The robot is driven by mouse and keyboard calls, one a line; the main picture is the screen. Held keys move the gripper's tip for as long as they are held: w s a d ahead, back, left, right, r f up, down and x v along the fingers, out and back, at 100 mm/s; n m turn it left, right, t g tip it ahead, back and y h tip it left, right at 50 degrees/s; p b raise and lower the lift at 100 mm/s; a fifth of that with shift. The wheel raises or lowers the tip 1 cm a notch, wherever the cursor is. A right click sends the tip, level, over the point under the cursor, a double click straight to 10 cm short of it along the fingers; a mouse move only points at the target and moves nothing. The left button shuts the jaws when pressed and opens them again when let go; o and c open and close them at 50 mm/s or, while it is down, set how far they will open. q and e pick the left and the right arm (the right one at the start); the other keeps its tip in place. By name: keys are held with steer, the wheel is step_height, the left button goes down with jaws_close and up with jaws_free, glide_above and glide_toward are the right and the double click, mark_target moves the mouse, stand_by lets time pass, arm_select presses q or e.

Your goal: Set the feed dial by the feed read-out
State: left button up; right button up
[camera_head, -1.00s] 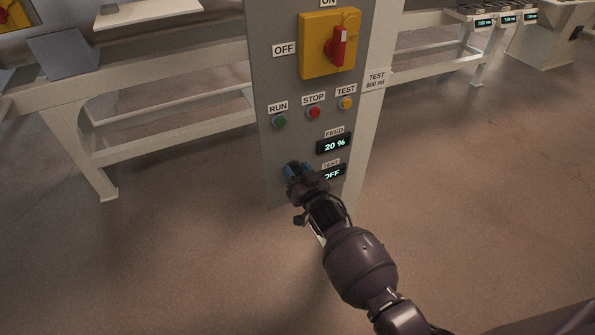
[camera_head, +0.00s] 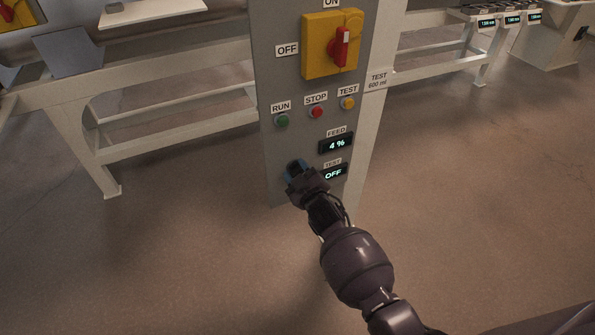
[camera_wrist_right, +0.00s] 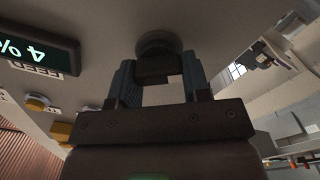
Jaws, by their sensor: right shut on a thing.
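The feed read-out (camera_head: 336,143) on the grey control panel (camera_head: 270,75) shows 4 %. It also shows upside down in the right wrist view (camera_wrist_right: 38,50). The feed dial (camera_wrist_right: 158,48) is a dark round knob on the panel, left of and below the read-out; in the head view my gripper mostly hides it. My right gripper (camera_head: 295,170) is at the panel with its blue fingers shut on the dial, one on each side, as the right wrist view (camera_wrist_right: 160,80) shows. My left gripper is not in view.
Above the dial are a green RUN button (camera_head: 282,121), a red STOP button (camera_head: 317,112) and a yellow TEST button (camera_head: 348,103). A red switch handle (camera_head: 341,47) on a yellow plate is higher up. The TEST read-out (camera_head: 334,173) shows OFF, close beside my gripper.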

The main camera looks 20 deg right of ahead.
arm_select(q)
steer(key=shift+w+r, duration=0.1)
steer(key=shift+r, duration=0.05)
arm_select(e)
steer(key=shift+f+n, duration=0.1)
steer(key=shift+n, duration=0.3)
steer(key=o, duration=0.9)
steer(key=shift+s, duration=0.6)
arm_select(q)
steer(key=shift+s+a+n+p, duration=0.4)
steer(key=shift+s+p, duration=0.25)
steer(key=shift+p, duration=0.7)
arm_select(e)
steer(key=shift+s+d, duration=0.2)
steer(key=shift+s, duration=4.65)
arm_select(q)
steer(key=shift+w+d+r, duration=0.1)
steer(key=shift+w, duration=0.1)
